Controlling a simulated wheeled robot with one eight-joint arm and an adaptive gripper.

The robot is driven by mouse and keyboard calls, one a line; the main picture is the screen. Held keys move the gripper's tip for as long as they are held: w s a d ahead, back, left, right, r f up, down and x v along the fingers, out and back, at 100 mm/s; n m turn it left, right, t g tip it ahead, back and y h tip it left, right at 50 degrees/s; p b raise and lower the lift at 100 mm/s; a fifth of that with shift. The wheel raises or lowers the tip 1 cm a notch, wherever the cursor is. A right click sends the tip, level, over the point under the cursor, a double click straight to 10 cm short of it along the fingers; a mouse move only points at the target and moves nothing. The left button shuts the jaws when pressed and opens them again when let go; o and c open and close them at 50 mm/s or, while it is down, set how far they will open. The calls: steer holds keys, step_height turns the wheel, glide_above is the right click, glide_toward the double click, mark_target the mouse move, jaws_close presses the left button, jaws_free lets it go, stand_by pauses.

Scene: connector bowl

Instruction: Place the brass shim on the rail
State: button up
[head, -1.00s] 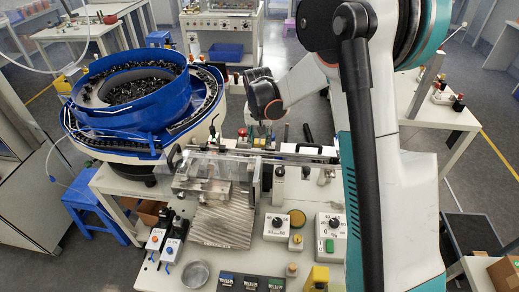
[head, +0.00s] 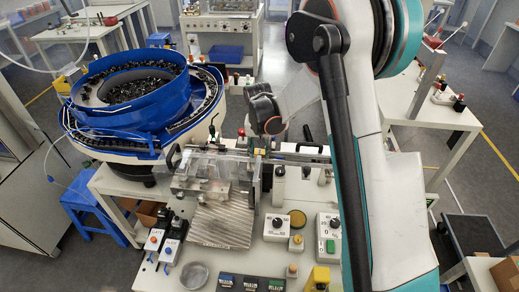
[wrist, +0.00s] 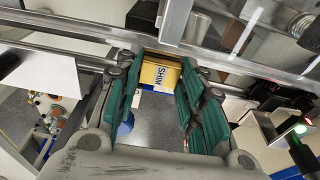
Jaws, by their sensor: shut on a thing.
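The brass shim (wrist: 160,77) is a yellow block marked SHIM, seen between the fingertips in the wrist view. My gripper (wrist: 168,75) has green pads and is shut on it. A metal rail (wrist: 60,31) crosses the top of the wrist view, just beyond the fingertips. I cannot tell whether the shim touches it. In the head view a long rail (head: 302,158) runs across the back of the workbench.
A blue bowl feeder (head: 130,85) full of small dark parts stands at the left. A clear cover (head: 205,168) and ribbed metal plate (head: 222,222) are left of the rail. Control boxes (head: 328,225) and a round dish (head: 194,274) occupy the bench front.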

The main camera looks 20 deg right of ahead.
steer(key=shift+s+f, duration=0.15)
steer(key=shift+f, duration=0.15)
steer(key=o, duration=1.1)
steer(key=shift+o, duration=0.2)
steer(key=shift+f, duration=0.1)
